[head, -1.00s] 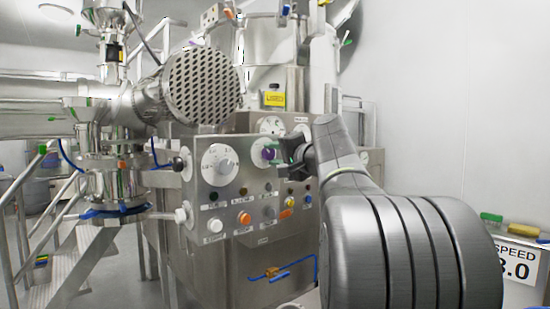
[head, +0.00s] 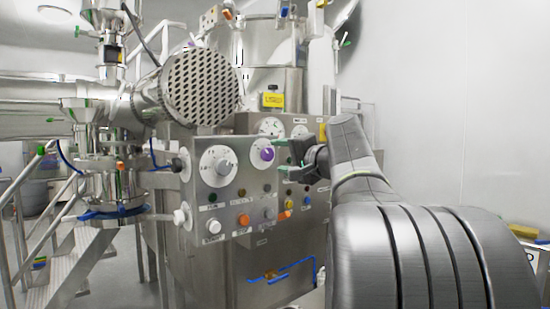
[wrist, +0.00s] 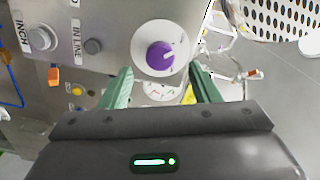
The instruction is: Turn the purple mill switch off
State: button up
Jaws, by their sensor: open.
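The purple mill switch (head: 267,154) is a round knob on a white dial, on the steel control panel. It is in plain view in the wrist view (wrist: 160,55), with a white pointer line toward the upper right in that picture. My gripper (head: 284,156) is open and empty, with green fingers just right of the knob in the head view. In the wrist view the open fingers (wrist: 163,75) lie apart on either side, short of the knob, with a gap between. I cannot read the dial's marks.
A larger white dial (head: 216,165) is left of the switch. Below are several small buttons, including an orange one (head: 244,219). A perforated round steel end (head: 202,88) juts out above the panel. The right wall side is open.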

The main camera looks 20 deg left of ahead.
aim_at(269, 155)
jog(key=v, duration=1)
jog(key=shift+a, duration=0.1)
jog(key=x, duration=1.3)
jog(key=shift+w+a, duration=0.25)
